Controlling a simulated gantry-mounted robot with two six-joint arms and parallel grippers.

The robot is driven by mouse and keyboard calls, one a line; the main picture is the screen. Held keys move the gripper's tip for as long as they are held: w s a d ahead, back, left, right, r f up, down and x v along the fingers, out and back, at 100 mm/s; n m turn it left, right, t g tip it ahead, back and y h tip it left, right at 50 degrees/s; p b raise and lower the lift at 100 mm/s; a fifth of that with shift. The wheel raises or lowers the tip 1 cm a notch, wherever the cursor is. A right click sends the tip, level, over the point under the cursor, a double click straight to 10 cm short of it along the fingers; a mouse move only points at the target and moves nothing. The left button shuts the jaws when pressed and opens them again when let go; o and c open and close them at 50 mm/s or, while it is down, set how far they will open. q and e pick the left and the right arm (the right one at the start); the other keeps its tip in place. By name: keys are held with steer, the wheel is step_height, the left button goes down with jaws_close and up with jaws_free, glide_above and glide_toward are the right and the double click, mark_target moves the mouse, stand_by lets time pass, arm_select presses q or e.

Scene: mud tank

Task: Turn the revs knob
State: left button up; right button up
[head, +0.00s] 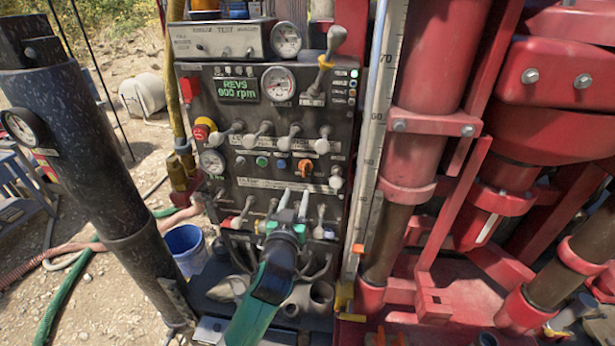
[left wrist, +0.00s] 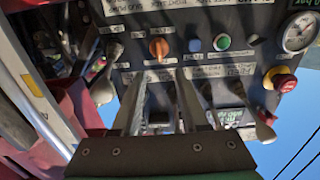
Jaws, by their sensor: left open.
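An orange knob (head: 305,169) sits on the dark control panel, in the row with a blue and a green button; I take it to be the revs knob, though its label is too small to read. It also shows in the left wrist view (left wrist: 158,47). The green display (head: 237,89) reads "REVS 000 rpm". My left gripper (head: 294,200) is open and empty, below the orange knob in the head view. In the left wrist view its two fingers (left wrist: 161,78) point toward the knob, one either side of its line, with a gap before it. My right gripper is not in view.
Several levers with pale handles (head: 264,131) stick out above and beside the knob. A red emergency button (head: 203,130) is at the panel's left. A ruler-like scale (head: 378,130) and red machinery (head: 435,90) stand close on the right. A blue bucket (head: 186,248) is at lower left.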

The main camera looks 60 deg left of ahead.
mark_target(304, 171)
arm_select(q)
steer(key=x, duration=1)
steer(key=shift+w+a+p, duration=0.15)
steer(key=shift+p, duration=0.25)
jaws_close()
